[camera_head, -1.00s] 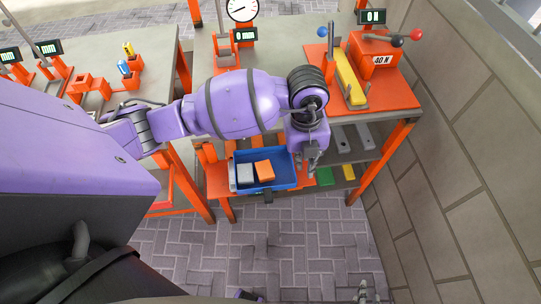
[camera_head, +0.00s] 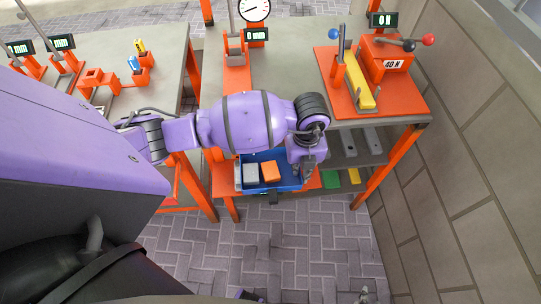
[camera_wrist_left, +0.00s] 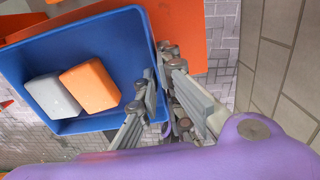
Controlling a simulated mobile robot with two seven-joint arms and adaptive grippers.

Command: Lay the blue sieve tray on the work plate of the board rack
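The blue tray (camera_head: 262,187) sits low at the front of the orange-legged rack, over an orange plate (camera_head: 222,178). It holds a grey block and an orange block. I cannot tell whether the tray touches the plate. In the wrist view, the blue tray (camera_wrist_left: 105,25) overlaps the orange plate (camera_wrist_left: 182,40), which shows beyond its rim. My left gripper (camera_head: 307,178) is at the tray's right end. In the wrist view, the left gripper's fingers (camera_wrist_left: 163,100) are around the right rim; their grip on it is unclear. Only a possible bit of my right gripper (camera_head: 366,294) shows at the bottom edge.
The bench top (camera_head: 290,70) above carries an orange press (camera_head: 385,60) and a dial gauge (camera_head: 255,9). Grey boards (camera_head: 360,142), a green piece (camera_head: 330,178) and a yellow piece (camera_head: 354,176) lie lower right. A wall (camera_head: 470,130) closes the right side. Paved floor is free in front.

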